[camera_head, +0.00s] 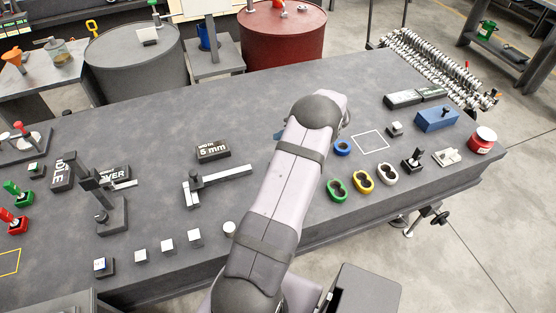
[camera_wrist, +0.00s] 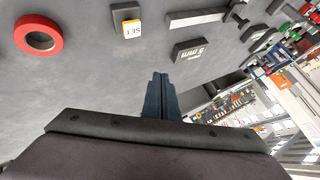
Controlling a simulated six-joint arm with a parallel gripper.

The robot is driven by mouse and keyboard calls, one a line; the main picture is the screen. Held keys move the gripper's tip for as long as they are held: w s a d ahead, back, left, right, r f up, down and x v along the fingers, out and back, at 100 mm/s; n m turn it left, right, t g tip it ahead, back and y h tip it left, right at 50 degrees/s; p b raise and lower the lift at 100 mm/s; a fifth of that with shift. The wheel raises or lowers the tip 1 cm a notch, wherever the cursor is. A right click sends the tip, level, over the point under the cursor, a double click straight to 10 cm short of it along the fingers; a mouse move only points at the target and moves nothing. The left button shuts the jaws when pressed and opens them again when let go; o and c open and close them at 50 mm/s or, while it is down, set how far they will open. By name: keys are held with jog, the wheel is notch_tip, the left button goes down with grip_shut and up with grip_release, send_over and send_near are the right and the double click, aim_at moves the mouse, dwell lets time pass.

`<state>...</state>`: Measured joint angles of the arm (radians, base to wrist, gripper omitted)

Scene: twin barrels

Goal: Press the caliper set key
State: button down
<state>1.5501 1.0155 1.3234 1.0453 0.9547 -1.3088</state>
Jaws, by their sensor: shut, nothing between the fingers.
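The set key is a small dark block with a white top marked SET (camera_wrist: 132,28) and a yellow strip, near the top of the wrist view. I cannot make it out in the head view, where my arm covers that part of the bench. The caliper (camera_wrist: 207,16) lies to its right in the wrist view; in the head view the caliper (camera_head: 215,183) lies left of my arm. My gripper (camera_wrist: 160,80) is shut and empty, apart from the key, which appears above and left of the fingertips. In the head view the gripper is mostly hidden behind my arm.
A dark block reading 5 mm (camera_wrist: 188,50) stands close to the fingertips; it also shows in the head view (camera_head: 213,150). A red ring (camera_wrist: 38,36) lies left of the key. Blue (camera_head: 343,148), green (camera_head: 337,190) and yellow (camera_head: 362,178) rings lie right of my arm.

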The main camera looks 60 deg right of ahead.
notch_tip(320, 180, down, 8)
jog(key=b, duration=0.2)
jog(key=shift+r+b, duration=0.2)
jog(key=shift+b, duration=0.15)
jog(key=shift+f+b, duration=0.6)
jog(key=shift+b, duration=0.1)
jog(key=shift+f+b, duration=1)
jog(key=shift+b, duration=0.65)
dwell(2.4)
jog(key=shift+r, duration=1)
jog(key=shift+r+p, duration=0.95)
jog(key=shift+r, duration=1.55)
